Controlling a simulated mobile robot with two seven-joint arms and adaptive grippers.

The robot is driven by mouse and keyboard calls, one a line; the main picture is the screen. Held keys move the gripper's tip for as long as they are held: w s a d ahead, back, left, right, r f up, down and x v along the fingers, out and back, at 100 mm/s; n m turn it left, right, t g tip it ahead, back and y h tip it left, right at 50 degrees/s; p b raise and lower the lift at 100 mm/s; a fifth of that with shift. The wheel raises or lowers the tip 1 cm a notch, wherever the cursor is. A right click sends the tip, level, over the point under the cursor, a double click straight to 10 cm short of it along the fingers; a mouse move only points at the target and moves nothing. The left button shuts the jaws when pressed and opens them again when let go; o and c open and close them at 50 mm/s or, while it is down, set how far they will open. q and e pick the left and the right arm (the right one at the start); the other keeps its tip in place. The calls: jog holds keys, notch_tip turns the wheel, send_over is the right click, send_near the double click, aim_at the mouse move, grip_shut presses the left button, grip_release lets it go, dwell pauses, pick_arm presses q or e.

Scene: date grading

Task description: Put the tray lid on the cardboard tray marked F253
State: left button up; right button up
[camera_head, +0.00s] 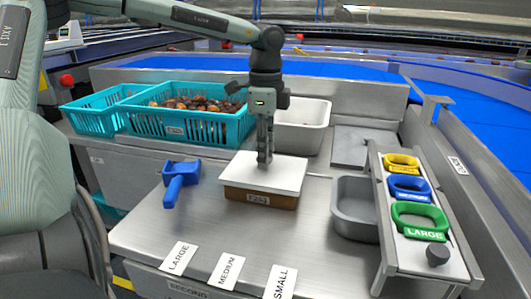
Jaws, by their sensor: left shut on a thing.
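The cardboard tray (258,198) is brown, carries an F253 label on its front, and stands on the steel table. The white flat tray lid (288,174) lies over the top of the tray, roughly in line with it. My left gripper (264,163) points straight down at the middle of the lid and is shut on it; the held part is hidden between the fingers. From this view I cannot tell whether the lid is fully seated on the tray. My right gripper is not in view.
A blue scoop (180,180) lies left of the tray. Right are a grey bin (354,227) and a rack with yellow, blue and green rings (420,220). Behind stand a teal crate (180,128) of dates and a white tub (303,128). Size cards (228,270) lie in front.

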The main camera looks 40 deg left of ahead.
pick_arm(q)
jog(key=shift+f+b, duration=0.15)
jog(key=shift+b, duration=0.7)
dwell(1.0)
jog(key=shift+f+b, duration=0.65)
jog(key=shift+b, duration=0.05)
dwell(0.8)
jog(key=o, duration=1)
jog(key=shift+o, duration=0.2)
jog(key=o, duration=0.4)
jog(key=shift+r, duration=0.15)
jog(key=shift+r+p, duration=1.65)
jog(key=shift+r, duration=1.75)
